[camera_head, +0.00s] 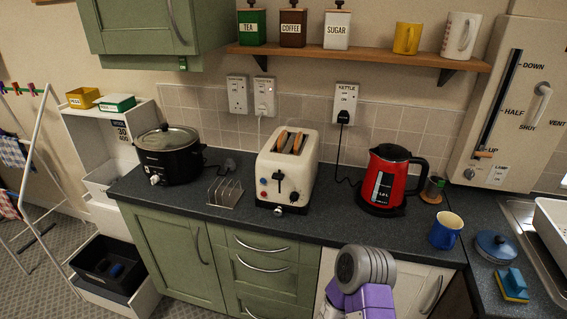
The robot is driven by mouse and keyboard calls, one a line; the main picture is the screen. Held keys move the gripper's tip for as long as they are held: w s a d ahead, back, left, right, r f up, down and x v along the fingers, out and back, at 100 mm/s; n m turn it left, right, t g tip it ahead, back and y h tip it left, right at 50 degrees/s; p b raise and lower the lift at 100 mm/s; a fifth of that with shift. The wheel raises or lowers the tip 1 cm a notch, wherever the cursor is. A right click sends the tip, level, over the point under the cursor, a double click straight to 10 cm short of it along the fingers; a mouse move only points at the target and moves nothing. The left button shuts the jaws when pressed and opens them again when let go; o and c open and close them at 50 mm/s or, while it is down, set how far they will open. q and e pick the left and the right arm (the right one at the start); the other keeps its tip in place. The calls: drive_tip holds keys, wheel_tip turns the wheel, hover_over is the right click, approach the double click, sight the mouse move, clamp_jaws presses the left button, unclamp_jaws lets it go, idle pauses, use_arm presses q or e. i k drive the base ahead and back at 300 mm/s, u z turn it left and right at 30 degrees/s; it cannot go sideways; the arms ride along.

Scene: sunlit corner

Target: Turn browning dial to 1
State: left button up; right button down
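The cream toaster (305,172) stands on the dark worktop in the middle of the head view, with two brown slices showing in its top slots. Its front has a dark lever (279,176), a red button, a blue button, a small round dark knob (293,197) at the right, and a dark knob (278,211) low down. I cannot tell which knob is the browning dial, and its numbers are too small to read. A grey and purple link of my arm is at the bottom, in front of the cupboards. Neither gripper's fingers are in view.
A toast rack (225,192) and black slow cooker (170,155) stand left of the toaster. A red kettle (384,181), blue mug (446,230) and blue-lidded pot (495,246) stand to the right. The worktop directly before the toaster is a narrow clear strip. A shelf (375,57) hangs above.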

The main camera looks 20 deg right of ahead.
sight(294, 196)
drive_tip(key=k, duration=1.2)
drive_tip(key=u, duration=0.7)
drive_tip(key=i, duration=1.45)
drive_tip(key=z, duration=0.8)
